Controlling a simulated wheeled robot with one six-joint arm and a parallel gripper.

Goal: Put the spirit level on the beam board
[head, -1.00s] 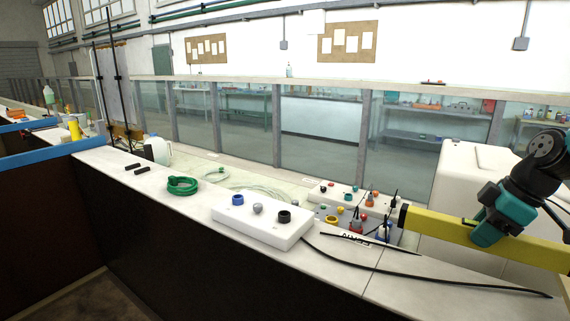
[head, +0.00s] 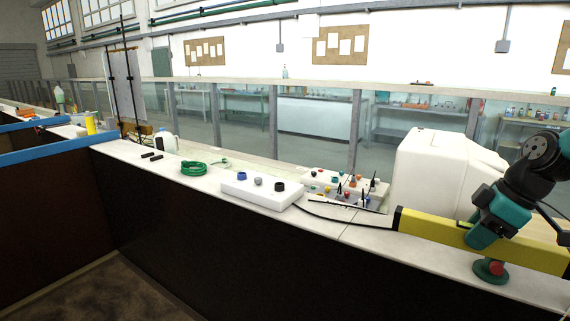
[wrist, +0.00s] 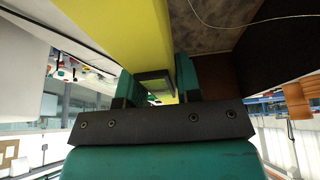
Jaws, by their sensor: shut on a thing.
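The spirit level is a long yellow bar with a dark end cap (head: 430,225). My gripper (head: 487,228) is shut on it and holds it above the pale counter at the right. In the wrist view the yellow bar (wrist: 125,28) runs between the two teal fingers (wrist: 158,88). Its right end runs out of the head view. I cannot tell surely which thing is the beam board. A white slab (head: 240,195) with blue, grey and black round pieces lies on the counter, left of the level and apart from it.
A pale board with several coloured pieces (head: 345,188) stands behind the slab. A big white container (head: 440,175) stands behind the level. A black cable (head: 345,221) and a green coil (head: 193,168) lie on the counter. A teal and red thing (head: 491,269) shows below the level.

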